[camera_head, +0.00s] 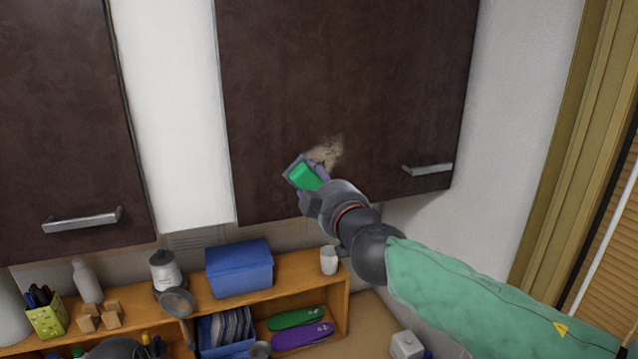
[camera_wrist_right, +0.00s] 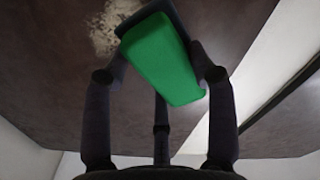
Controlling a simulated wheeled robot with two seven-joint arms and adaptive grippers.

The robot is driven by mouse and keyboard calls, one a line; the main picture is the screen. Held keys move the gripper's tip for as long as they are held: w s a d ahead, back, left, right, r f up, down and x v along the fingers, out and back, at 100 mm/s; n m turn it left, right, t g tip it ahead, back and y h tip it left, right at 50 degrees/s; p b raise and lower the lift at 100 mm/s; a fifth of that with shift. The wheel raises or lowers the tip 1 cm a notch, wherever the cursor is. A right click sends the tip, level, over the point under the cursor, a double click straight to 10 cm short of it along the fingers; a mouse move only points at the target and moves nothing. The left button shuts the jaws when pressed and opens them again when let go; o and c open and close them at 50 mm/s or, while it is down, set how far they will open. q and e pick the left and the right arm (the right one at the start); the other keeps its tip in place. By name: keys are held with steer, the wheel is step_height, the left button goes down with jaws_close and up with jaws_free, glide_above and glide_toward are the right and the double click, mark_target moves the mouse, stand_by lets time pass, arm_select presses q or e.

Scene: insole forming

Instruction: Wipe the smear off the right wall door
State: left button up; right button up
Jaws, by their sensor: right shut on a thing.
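The right wall door (camera_head: 345,70) is dark brown with a metal handle (camera_head: 428,169) at its lower right. A pale tan smear (camera_head: 328,151) shows on its lower middle part; the smear also shows at the top left of the right wrist view (camera_wrist_right: 108,25). My right gripper (camera_head: 312,183) is shut on a green block with a dark pad (camera_head: 303,177), which also shows in the right wrist view (camera_wrist_right: 163,60). The pad is at the smear's lower left edge; I cannot tell whether it touches the door. The gripper hides part of the door. My left gripper is not in view.
The left wall door (camera_head: 60,120) has its own handle (camera_head: 83,220). Below, a wooden shelf (camera_head: 300,268) bears a blue box (camera_head: 240,268), a white cup (camera_head: 329,260), a moka pot (camera_head: 165,270) and a bottle (camera_head: 87,282). A wooden frame (camera_head: 570,130) stands at right.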

mark_target(349, 159)
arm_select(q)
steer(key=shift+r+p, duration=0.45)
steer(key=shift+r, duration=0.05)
arm_select(e)
steer(key=shift+x, duration=2.3)
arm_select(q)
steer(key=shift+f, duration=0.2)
arm_select(e)
steer(key=shift+x, duration=1)
steer(key=shift+d+f, duration=0.1)
arm_select(q)
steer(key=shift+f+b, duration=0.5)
steer(key=shift+b, duration=0.2)
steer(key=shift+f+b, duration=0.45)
arm_select(e)
steer(key=shift+w+d, duration=0.3)
steer(key=shift+d, duration=0.55)
steer(key=shift+w+d, duration=0.3)
steer(key=shift+d, duration=0.6)
steer(key=shift+w+d, duration=0.3)
steer(key=shift+d, duration=0.55)
steer(key=shift+w+d, duration=0.3)
steer(key=shift+d, duration=0.6)
steer(key=shift+w+d, duration=0.3)
steer(key=shift+d, duration=0.55)
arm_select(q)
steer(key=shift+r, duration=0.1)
arm_select(e)
steer(key=shift+w+d, duration=0.3)
steer(key=shift+d, duration=0.6)
